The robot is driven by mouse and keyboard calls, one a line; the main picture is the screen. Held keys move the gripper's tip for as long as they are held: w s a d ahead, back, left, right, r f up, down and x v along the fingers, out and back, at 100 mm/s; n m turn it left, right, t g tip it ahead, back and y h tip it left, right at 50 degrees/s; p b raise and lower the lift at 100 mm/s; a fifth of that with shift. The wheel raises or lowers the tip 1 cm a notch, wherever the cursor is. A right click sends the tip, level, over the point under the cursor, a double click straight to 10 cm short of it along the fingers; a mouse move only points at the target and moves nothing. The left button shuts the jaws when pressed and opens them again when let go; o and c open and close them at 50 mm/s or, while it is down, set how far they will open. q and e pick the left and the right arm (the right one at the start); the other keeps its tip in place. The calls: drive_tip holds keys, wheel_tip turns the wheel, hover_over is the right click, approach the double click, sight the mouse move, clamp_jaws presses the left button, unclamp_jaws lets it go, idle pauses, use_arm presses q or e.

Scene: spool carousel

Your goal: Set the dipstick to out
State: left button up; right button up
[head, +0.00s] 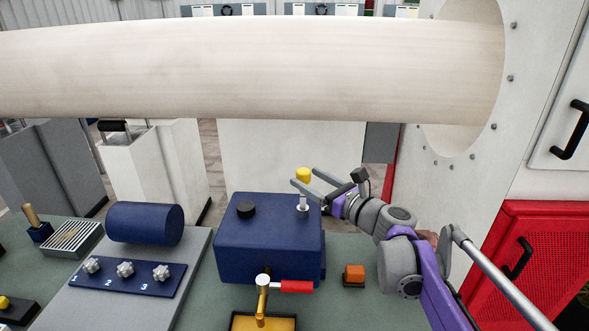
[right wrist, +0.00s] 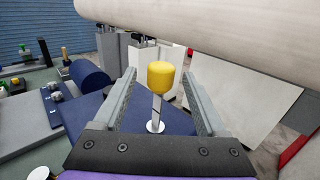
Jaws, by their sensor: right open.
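The dipstick (head: 303,176) has a yellow cap on a thin metal rod. It stands upright in a light collar on top of the blue box (head: 268,250), near its back right corner. A short length of rod shows between cap and collar. My right gripper (head: 303,178) is open at the dipstick, its fingers reaching in from the right. In the right wrist view the yellow cap (right wrist: 161,76) stands between the two open fingers, with a gap on both sides. My left gripper is not in view.
A black cap (head: 245,209) sits on the box top. A red-handled brass valve (head: 297,287) is at the box front, over a yellow tray (head: 240,322). A large pale roll (head: 250,68) spans above. An orange button (head: 354,273) lies right of the box.

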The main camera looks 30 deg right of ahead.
drive_tip(key=x, duration=0.6)
drive_tip(key=shift+s, duration=0.1)
clamp_jaws()
idle(1.2)
